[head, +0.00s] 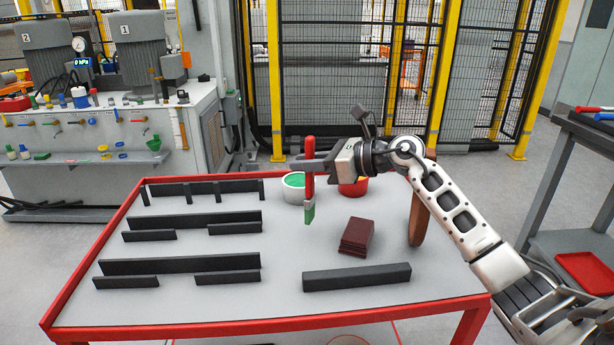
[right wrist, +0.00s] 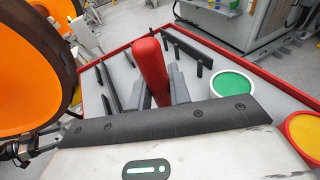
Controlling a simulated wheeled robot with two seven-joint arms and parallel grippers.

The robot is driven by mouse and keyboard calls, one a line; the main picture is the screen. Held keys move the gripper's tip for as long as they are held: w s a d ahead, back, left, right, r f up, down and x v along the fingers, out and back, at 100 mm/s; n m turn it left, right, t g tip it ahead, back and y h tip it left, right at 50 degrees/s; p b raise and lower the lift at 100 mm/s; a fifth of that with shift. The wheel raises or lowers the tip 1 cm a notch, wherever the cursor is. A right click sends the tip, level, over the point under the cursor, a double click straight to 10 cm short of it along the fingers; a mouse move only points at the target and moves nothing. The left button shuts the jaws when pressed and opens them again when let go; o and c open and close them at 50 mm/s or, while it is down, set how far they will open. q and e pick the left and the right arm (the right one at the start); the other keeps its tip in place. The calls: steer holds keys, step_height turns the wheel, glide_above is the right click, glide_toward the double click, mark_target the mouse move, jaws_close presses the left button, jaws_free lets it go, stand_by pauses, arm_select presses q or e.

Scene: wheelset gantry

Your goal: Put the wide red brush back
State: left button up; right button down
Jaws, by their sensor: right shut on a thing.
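The brush (head: 309,160) has a red handle and a pale end with green at its tip. My right gripper (head: 306,166) is shut on its handle and holds it upright over the table, bristles down. In the right wrist view the red handle (right wrist: 152,70) stands between the fingers (right wrist: 160,88). The green tip (head: 309,215) appears just in front of a white pot of green paint (head: 293,194); whether it touches the table is unclear. A red pot with yellow paint (head: 352,188) stands to the right, partly behind my gripper. My left gripper is not in view.
The grey red-edged table (head: 200,293) carries several black bars (head: 180,264) at left and one black block (head: 357,277) in front. A stack of dark red pads (head: 357,237) lies at centre right. A brown upright piece (head: 418,222) stands by my right arm.

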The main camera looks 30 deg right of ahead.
mark_target(314, 178)
step_height(314, 178, down, 3)
steer(key=shift+w+d+f+p, duration=0.1)
steer(key=shift+w+f+p, duration=0.05)
steer(key=shift+p, duration=0.15)
steer(key=shift+f, duration=0.2)
steer(key=c, duration=1.7)
jaws_free()
steer(key=shift+f, duration=0.1)
steer(key=o, duration=0.4)
